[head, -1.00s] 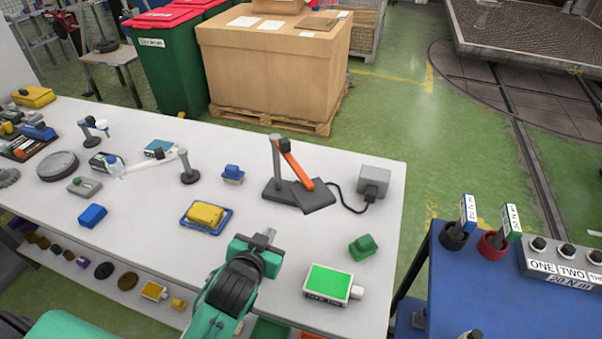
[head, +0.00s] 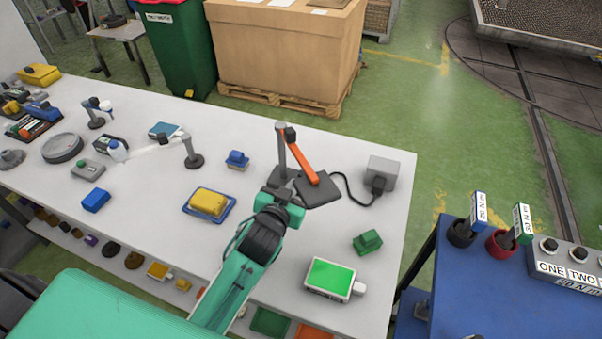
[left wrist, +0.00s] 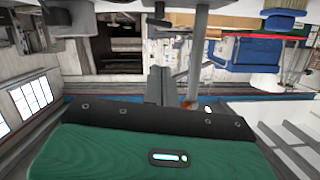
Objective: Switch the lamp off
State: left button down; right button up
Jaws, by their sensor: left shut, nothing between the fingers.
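The lamp appears to be the dark-based stand on the white workbench, with a grey post, an orange arm (head: 303,160) and a flat dark head (head: 319,190). Its black cord runs to a grey box (head: 382,171). I cannot see whether it is lit, and no switch can be made out. My left gripper (head: 278,190) is shut and empty at the near side of the lamp's base, partly covering it; whether they touch is unclear. In the left wrist view the dark fingers (left wrist: 159,86) show beside a grey post. My right gripper is not in view.
A yellow block on a blue tray (head: 187,209) lies left of my arm. A green block (head: 367,242) and a green-screened device (head: 331,278) lie to the right. A blue table (head: 440,290) stands beyond the workbench's right edge.

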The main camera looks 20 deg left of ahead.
aim_at(302, 174)
pick_arm(q)
jog(key=p+x, duration=0.1)
jog(key=x, duration=0.6)
jog(key=shift+w+p, duration=0.3)
jog(key=shift+p, duration=0.05)
jog(key=shift+w+a+f, duration=0.1)
jog(key=shift+w+f, duration=0.15)
jog(key=shift+f, duration=0.5)
jog(key=shift+s+a+f, duration=0.1)
jog(key=shift+f, duration=0.25)
